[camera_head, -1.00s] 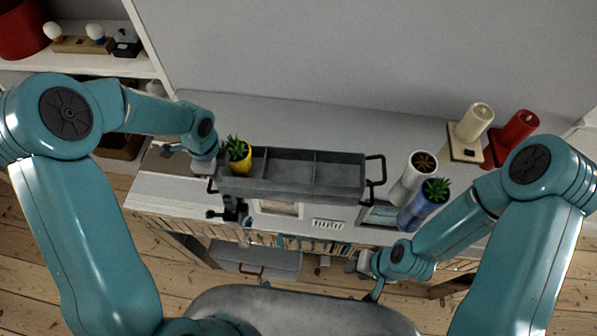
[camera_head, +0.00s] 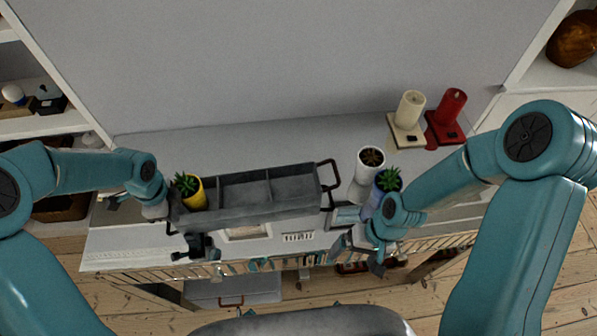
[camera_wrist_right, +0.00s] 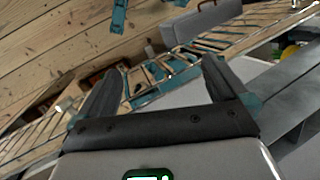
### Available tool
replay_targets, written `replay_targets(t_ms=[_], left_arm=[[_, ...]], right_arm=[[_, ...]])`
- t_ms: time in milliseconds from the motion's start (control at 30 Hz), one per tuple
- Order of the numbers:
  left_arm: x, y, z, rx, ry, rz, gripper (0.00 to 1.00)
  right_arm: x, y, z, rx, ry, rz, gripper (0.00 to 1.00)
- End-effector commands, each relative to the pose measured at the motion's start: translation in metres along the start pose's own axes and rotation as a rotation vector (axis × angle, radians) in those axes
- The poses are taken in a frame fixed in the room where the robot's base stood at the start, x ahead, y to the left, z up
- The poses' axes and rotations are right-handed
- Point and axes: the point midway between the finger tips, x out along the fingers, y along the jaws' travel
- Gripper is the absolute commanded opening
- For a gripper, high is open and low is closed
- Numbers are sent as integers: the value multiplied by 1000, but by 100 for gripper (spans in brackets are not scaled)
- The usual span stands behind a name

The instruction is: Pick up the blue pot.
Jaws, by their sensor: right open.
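The blue pot (camera_head: 372,204) with a green succulent (camera_head: 388,180) stands on the white cabinet top in the head view. My right forearm and wrist hide part of it. My right gripper (camera_head: 362,252) is just in front of the pot, near the cabinet's front edge. In the right wrist view its fingers (camera_wrist_right: 168,85) are spread and empty, facing the cabinet front and floor. The pot is not visible there. My left gripper (camera_head: 158,210) is at the left end of the grey tray; its fingers are unclear.
The grey divided tray (camera_head: 290,198) holds a yellow pot (camera_head: 196,196) in its left end. A white pot (camera_head: 362,178) stands left of the blue pot. The wall closes off the back.

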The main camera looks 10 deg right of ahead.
Motion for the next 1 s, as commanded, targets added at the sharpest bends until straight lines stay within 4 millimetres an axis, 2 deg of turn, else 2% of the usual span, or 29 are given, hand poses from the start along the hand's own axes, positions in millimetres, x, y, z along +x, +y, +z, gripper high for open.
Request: replay_targets(t_ms=[33, 167, 233, 300, 400, 600, 700, 867, 1000], left_arm=[[0, 0, 0, 0, 0, -1, 0], [0, 0, 0, 0, 0, -1, 0], [0, 0, 0, 0, 0, -1, 0], [0, 0, 0, 0, 0, -1, 0], [0, 0, 0, 0, 0, -2, 0], [0, 0, 0, 0, 0, -2, 0], [0, 0, 0, 0, 0, -2, 0], [0, 0, 0, 0, 0, -2, 0], [0, 0, 0, 0, 0, -1, 0]], right_arm=[[-22, 7, -6, 37, 1, 20, 100], [-72, 25, -13, 104, -18, 90, 100], [-101, 33, -22, 62, -16, 137, 100], [-130, 37, -40, -98, -9, 186, 100], [-151, 34, -61, -342, -13, 229, 100], [-187, 21, -102, -838, -21, 306, 100], [-200, 15, -117, -1032, -34, 340, 100], [-212, 9, -129, -1205, -51, 371, 100], [-200, 13, -134, -1248, -61, 377, 100]])
